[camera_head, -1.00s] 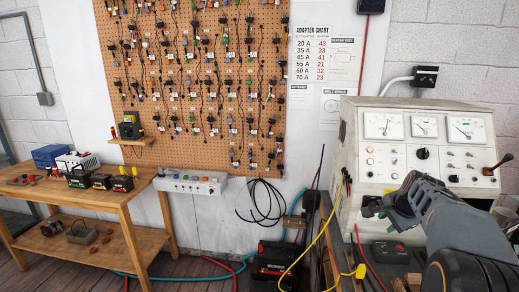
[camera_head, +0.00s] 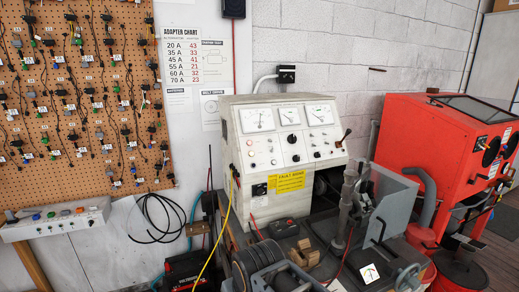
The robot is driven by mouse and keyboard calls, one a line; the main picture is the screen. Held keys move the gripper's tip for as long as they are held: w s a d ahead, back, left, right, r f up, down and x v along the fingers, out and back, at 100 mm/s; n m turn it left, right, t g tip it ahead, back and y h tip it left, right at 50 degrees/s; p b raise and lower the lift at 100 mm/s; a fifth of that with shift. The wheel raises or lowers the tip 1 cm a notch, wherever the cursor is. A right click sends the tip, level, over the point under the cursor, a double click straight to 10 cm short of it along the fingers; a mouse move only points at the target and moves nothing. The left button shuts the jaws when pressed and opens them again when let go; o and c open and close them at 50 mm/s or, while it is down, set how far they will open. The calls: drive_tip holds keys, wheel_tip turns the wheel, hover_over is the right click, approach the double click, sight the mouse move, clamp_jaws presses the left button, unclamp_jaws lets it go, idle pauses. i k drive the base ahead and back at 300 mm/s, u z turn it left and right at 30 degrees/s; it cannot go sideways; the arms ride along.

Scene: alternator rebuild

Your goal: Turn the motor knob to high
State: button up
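The off-white test bench (camera_head: 234,145) stands in the middle of the head view. Its sloped front panel carries three white dial gauges along the top. A black knob (camera_head: 292,138) sits below the middle gauge. It may be the motor knob, but its label and pointer are too small to read. A black-handled lever (camera_head: 346,134) sticks out at the panel's right end. A yellow label (camera_head: 287,182) is on the lower front. I cannot make out my gripper in this view, and nothing is seen touching the panel.
A grey upright post (camera_head: 347,206) and a grey metal guard (camera_head: 392,205) stand before the bench's right side. A ribbed dark cylinder (camera_head: 262,262) is at the front. A red cabinet (camera_head: 408,130) stands at right. A yellow cable (camera_head: 214,245) hangs at left.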

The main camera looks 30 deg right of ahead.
sight(296, 158)
drive_tip(key=k, duration=1)
drive_tip(key=z, duration=2.05)
drive_tip(key=i, duration=1.35)
drive_tip(key=u, duration=1.6)
